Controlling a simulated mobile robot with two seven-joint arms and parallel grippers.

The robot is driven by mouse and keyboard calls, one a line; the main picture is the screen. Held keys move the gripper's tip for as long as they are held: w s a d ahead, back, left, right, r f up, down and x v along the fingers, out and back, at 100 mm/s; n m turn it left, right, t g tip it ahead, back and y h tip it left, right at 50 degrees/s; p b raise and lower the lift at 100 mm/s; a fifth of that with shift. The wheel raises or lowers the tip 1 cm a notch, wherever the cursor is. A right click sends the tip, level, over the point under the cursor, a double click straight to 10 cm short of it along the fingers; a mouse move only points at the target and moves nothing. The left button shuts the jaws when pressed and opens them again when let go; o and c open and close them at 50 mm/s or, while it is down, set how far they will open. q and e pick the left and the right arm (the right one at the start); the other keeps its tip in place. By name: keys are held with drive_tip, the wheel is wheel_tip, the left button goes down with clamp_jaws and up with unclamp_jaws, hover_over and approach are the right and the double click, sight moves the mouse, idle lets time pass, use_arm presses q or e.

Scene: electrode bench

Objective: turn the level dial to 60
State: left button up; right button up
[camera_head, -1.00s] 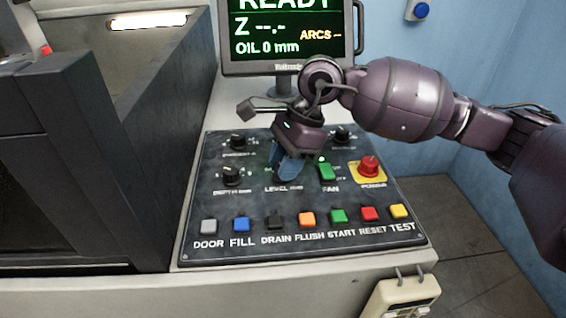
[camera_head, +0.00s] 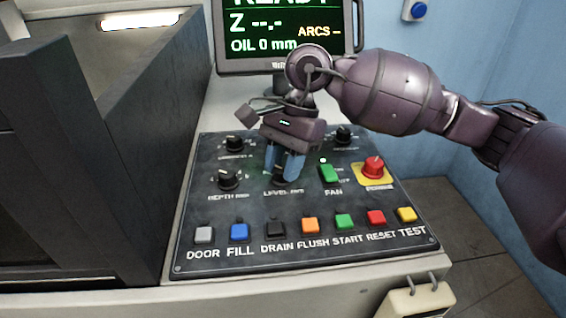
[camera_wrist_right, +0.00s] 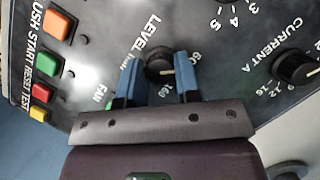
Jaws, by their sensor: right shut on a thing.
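The level dial (camera_wrist_right: 159,66) is a round black knob with a pale pointer line, on the dark control panel (camera_head: 215,262). My right gripper (camera_head: 281,178) comes down on it from above, its two blue fingers on either side of the knob. In the right wrist view my right gripper (camera_wrist_right: 159,78) is shut on the dial. The pointer line there points toward the right of the picture. A 60 and what looks like 160 are readable on the scale around it; the fingers hide other marks. In the head view the fingers hide most of the dial. My left gripper is out of view.
The depth dial (camera_head: 229,180) is left of the gripper, the green fan switch (camera_head: 329,174) right. A red button on a yellow plate (camera_head: 373,168) is further right. Coloured push buttons line the front. The screen (camera_head: 285,35) stands behind, close to my right wrist.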

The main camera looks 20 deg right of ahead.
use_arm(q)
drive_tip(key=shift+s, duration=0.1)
use_arm(e)
drive_tip(key=o, duration=0.9)
use_arm(q)
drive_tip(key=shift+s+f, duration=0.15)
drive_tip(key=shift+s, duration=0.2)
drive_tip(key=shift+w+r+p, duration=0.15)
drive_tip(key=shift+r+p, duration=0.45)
drive_tip(key=shift+p, duration=0.05)
use_arm(e)
drive_tip(key=v, duration=1)
drive_tip(key=shift+r, duration=0.35)
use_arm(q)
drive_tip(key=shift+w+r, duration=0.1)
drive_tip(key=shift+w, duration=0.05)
use_arm(e)
drive_tip(key=shift+d+r, duration=0.1)
